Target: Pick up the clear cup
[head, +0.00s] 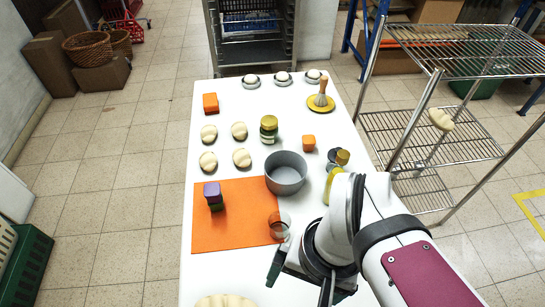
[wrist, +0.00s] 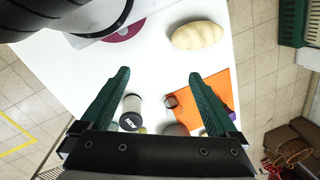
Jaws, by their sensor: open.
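The clear cup (head: 278,226) stands on the right edge of the orange mat (head: 225,237), partly over the white table. It is see-through, so the orange shows through it. It also shows small in the wrist view (wrist: 171,101), between and beyond my fingers. My gripper (head: 300,280) is at the near side of the table, in front of and to the right of the cup, apart from it. In the wrist view the two green fingers of my gripper (wrist: 160,75) are wide apart with nothing between the tips.
A grey bowl (head: 286,183) stands just beyond the cup. A pale bun-like item (head: 226,301) lies near the front edge. The mat's front is clear.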

